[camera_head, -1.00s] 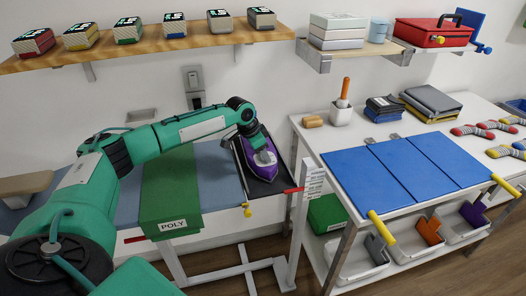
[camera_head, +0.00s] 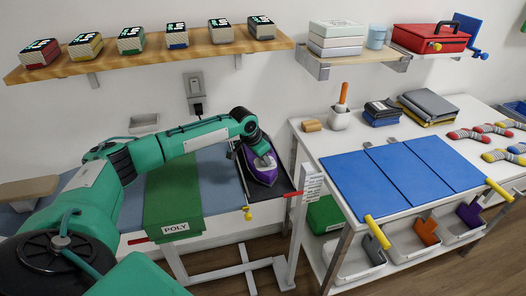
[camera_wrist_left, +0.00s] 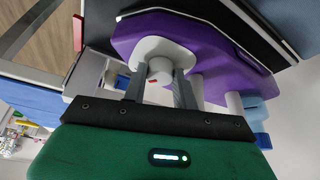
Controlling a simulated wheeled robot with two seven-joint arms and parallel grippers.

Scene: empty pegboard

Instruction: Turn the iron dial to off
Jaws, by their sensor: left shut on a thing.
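The purple iron (camera_head: 261,168) rests on a dark tray (camera_head: 277,189) at the right end of the ironing board. In the left wrist view the iron (camera_wrist_left: 225,55) fills the upper middle. Its white dial (camera_wrist_left: 159,70), with a small red mark, sits on a round white base. My left gripper (camera_head: 265,158) is over the iron. In the left wrist view its two grey fingers (camera_wrist_left: 160,88) are on either side of the dial, shut on it. The dial's printed settings cannot be read. My right gripper is not in view.
A white card (camera_head: 313,186) hangs near the board's right end. A white table (camera_head: 330,140) with a blue folding panel (camera_head: 400,170) is to the right. A wall shelf (camera_head: 150,56) holds several small boxes.

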